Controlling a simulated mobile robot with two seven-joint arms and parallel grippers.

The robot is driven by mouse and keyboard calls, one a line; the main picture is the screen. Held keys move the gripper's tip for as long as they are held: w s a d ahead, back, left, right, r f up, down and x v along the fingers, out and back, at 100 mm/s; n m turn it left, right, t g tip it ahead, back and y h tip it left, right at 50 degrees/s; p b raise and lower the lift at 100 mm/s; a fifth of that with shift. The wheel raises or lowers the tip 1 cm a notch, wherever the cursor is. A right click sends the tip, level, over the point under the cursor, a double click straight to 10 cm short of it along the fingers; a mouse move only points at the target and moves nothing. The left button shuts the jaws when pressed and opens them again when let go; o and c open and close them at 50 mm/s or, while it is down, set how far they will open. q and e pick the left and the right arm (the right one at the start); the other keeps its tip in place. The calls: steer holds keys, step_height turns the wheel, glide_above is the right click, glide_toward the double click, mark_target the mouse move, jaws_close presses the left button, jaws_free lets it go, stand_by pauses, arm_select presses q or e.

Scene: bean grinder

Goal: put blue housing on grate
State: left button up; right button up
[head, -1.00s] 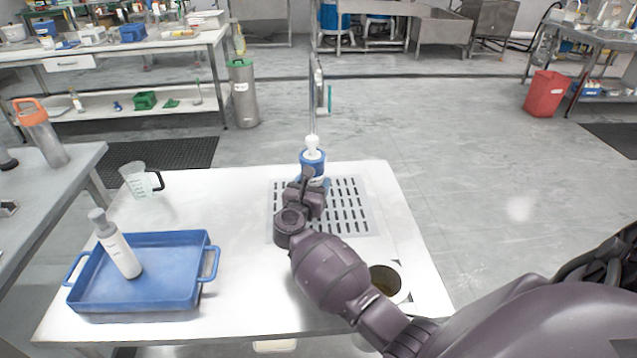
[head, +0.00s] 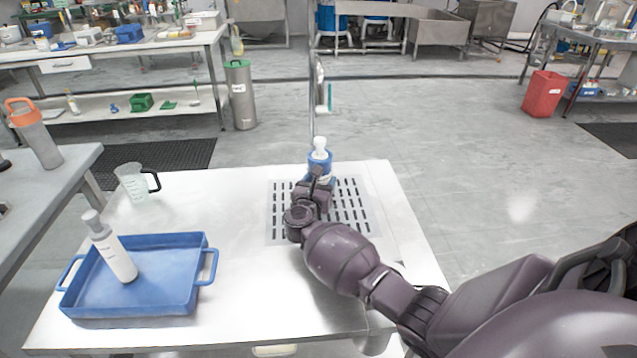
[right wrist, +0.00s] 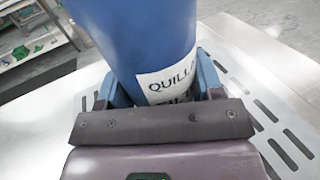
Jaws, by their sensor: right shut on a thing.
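The blue housing (head: 320,160), a blue cylinder with a white top, is at the far edge of the grate (head: 275,222). My right gripper (head: 318,178) is shut on it. In the right wrist view the blue housing (right wrist: 140,40) shows a white label and sits between the two blue fingers of the right gripper (right wrist: 160,88). It looks close to upright, a little tilted in the wrist view. Its bottom is hidden by the gripper, so I cannot tell whether it touches the grate. My left gripper is not in view.
On the white table (head: 230,205), a blue tray (head: 205,290) holds a white bottle (head: 118,262) at the left front. A clear measuring cup (head: 133,184) stands at the left back. The table between tray and grate is clear.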

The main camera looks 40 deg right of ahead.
steer(key=shift+r, duration=0.1)
steer(key=shift+f, duration=0.2)
steer(key=o, duration=1)
steer(key=shift+c, duration=0.2)
steer(key=shift+o, duration=0.5)
steer(key=shift+r, duration=0.1)
steer(key=shift+r, duration=0.25)
steer(key=p+v, duration=0.1)
steer(key=v, duration=1.1)
steer(key=shift+f, duration=0.15)
steer(key=shift+a, duration=0.1)
